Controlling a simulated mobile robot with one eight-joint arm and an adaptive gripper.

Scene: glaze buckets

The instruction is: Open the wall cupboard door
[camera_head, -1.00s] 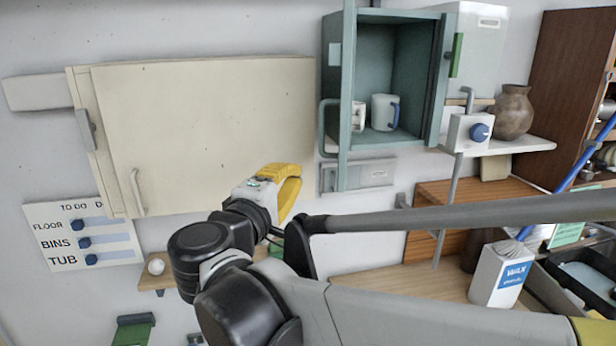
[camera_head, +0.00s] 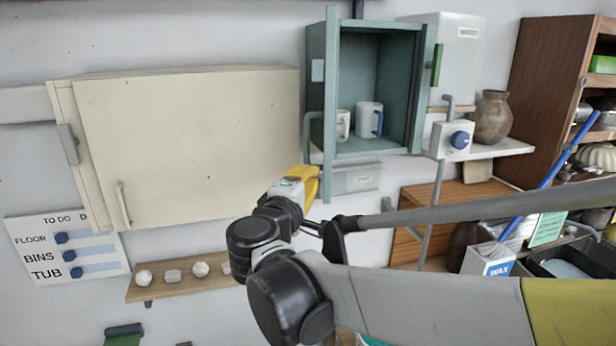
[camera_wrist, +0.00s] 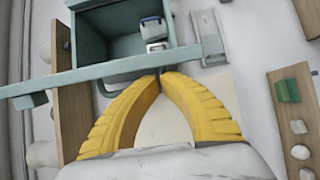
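The teal wall cupboard (camera_head: 375,149) is at upper centre in the head view, with its front open. Its door (camera_head: 331,90) stands swung out, seen nearly edge-on, with a loop handle (camera_head: 306,130) on its left face. In the wrist view the door (camera_wrist: 30,87) crosses the left half as a teal bar, and the handle (camera_wrist: 118,70) curves behind the fingertips. My gripper (camera_head: 314,171), yellow-fingered, is just below the handle in the head view. In the wrist view its fingertips (camera_wrist: 160,72) come together, with nothing clearly held between them. Whether they touch the door or handle cannot be told.
Two mugs (camera_head: 369,119) stand inside the teal cupboard. A cream cupboard (camera_head: 190,150) with its door closed or nearly so is to the left. A shelf to the right holds a brown vase (camera_head: 491,118). A small wooden shelf (camera_head: 190,287) sits below left.

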